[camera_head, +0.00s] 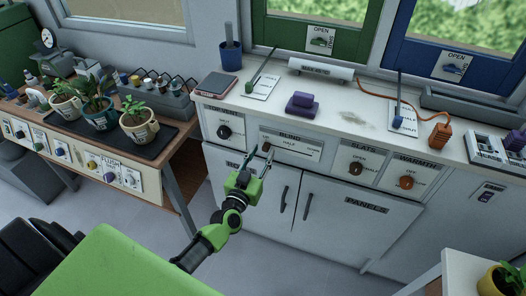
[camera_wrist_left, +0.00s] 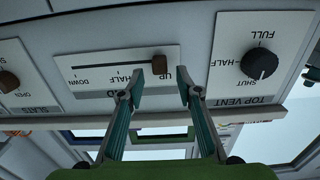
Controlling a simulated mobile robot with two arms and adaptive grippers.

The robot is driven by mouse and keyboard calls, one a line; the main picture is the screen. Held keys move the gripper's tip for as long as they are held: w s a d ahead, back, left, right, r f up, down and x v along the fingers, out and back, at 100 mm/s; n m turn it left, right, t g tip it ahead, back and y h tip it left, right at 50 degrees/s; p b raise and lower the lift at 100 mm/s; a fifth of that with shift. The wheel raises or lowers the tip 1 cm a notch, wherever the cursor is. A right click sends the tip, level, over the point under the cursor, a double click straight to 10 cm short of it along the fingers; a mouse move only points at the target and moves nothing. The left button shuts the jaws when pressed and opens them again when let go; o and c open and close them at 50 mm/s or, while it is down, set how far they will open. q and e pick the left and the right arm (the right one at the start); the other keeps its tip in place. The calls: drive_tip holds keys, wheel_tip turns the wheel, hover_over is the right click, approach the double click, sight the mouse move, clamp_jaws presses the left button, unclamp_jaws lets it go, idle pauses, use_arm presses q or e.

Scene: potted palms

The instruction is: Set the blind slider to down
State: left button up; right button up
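The blind panel (camera_head: 292,146) is a white plate on the front of the white cabinet, marked up at left, half in the middle and down at right. Its brown slider knob (camera_head: 267,147) stands at the up end. In the left wrist view the panel is upside down, with the knob (camera_wrist_left: 159,64) at the right, near "UP". My left gripper (camera_head: 260,153) is open in front of the knob; in the wrist view its fingertips (camera_wrist_left: 160,82) stand on either side of the knob. I cannot tell whether they touch it. My right gripper is not in view.
The top vent dial (camera_head: 224,132) is left of the blind panel. The slats dial (camera_head: 356,168) and warmth dial (camera_head: 406,182) are to its right. Cabinet door handles (camera_head: 283,199) stick out below. Potted plants (camera_head: 138,123) stand on the wooden bench at left.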

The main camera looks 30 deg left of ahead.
use_arm(q)
drive_tip(key=shift+w+a, duration=0.1)
drive_tip(key=shift+w, duration=0.75)
clamp_jaws()
drive_tip(key=shift+d, duration=0.35)
drive_tip(key=d+p, duration=0.1)
drive_tip(key=d, duration=0.5)
drive_tip(key=w+d+p, duration=0.1)
drive_tip(key=d, duration=0.2)
drive_tip(key=shift+p, duration=0.3)
drive_tip(key=d, duration=0.5)
drive_tip(key=shift+w+d, duration=0.1)
drive_tip(key=shift+w, duration=0.1)
drive_tip(key=shift+d, duration=0.4)
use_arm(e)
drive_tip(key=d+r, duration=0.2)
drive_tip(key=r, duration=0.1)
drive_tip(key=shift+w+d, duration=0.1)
